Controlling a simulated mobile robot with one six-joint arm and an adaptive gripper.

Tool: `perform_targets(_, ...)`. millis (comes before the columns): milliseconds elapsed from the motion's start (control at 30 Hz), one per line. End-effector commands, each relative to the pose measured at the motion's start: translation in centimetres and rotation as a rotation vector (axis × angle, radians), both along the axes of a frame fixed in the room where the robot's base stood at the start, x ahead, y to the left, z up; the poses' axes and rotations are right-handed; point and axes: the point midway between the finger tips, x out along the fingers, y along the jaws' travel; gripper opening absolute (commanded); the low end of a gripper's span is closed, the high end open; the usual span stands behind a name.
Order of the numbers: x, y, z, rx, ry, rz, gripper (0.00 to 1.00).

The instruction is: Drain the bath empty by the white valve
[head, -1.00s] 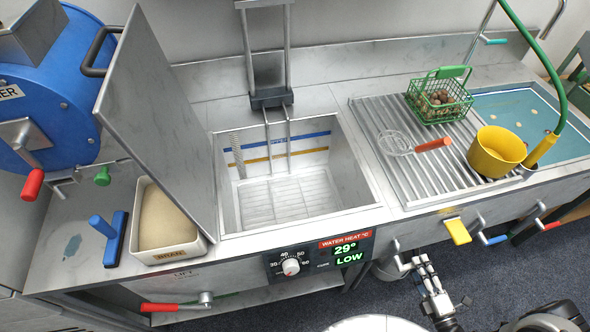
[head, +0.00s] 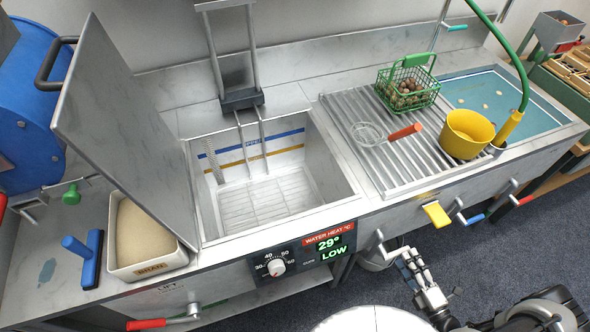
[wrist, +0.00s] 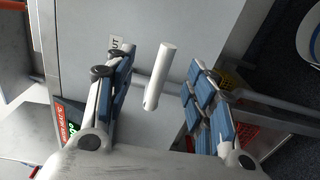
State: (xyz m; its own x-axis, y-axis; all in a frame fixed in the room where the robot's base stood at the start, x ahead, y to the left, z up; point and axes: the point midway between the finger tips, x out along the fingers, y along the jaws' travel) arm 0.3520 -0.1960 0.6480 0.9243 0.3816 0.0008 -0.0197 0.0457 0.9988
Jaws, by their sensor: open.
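The bath (head: 345,192) is a steel-rimmed basin with blue and yellow lines on its back wall and a wire rack on its floor. Whether clear water stands in it, I cannot tell. The white valve (head: 380,243) is on the bench front, right of the heat panel, with a bucket partly seen below. My gripper (head: 407,262) is open just right of the valve. In the wrist view, the white valve handle (wrist: 162,75) shows between the spread fingers of my gripper (wrist: 160,88), apart from both.
The heat panel (head: 300,255) reads 29° and LOW. A raised steel lid (head: 125,135) stands left of the bath. Yellow (head: 437,214), blue (head: 472,219) and red (head: 524,200) handles stick out along the bench front to the right.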

Motion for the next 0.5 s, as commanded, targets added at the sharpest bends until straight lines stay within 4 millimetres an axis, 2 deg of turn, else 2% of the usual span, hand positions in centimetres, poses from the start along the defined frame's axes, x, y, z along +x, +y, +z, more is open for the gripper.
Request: perform_targets(500, -5.4, -2.3, 0.0, -0.001, 0.0, -0.002, 0.5)
